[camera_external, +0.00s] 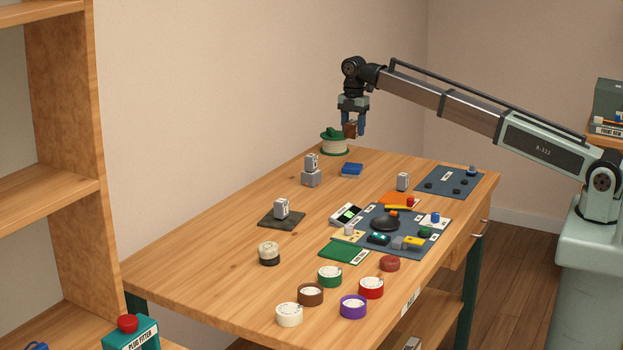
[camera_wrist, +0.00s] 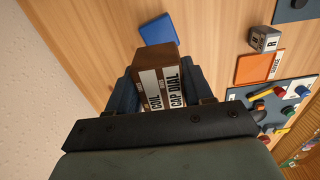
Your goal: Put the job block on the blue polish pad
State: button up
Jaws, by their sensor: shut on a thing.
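My gripper (camera_external: 354,131) is shut on a brown block, which I take to be the job block (camera_external: 350,130), and holds it in the air above the far end of the table. In the wrist view the block (camera_wrist: 157,67) sits between the fingers of my gripper (camera_wrist: 163,90), with white labels reading "COIL" and "CAP DIAL". The blue polish pad (camera_external: 351,170) lies on the tabletop below and a little in front of the held block. In the wrist view the blue pad (camera_wrist: 158,28) shows just beyond the block, apart from it, with nothing on its visible part.
A green-topped spool (camera_external: 334,143) stands near the gripper at the table's far edge. A grey block stack (camera_external: 311,172) stands left of the blue pad. A lettered grey cube (camera_external: 403,183) and a dark mat with parts (camera_external: 378,247) lie to the right. Several round tins stand in front.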

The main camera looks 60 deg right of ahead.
aim_at(352, 166)
jog(key=shift+f, duration=5)
jog(key=o, duration=1)
jog(key=shift+f, duration=0.15)
jog(key=shift+o, duration=0.2)
notch_tip(352, 166, up, 12)
jog(key=shift+r, duration=0.2)
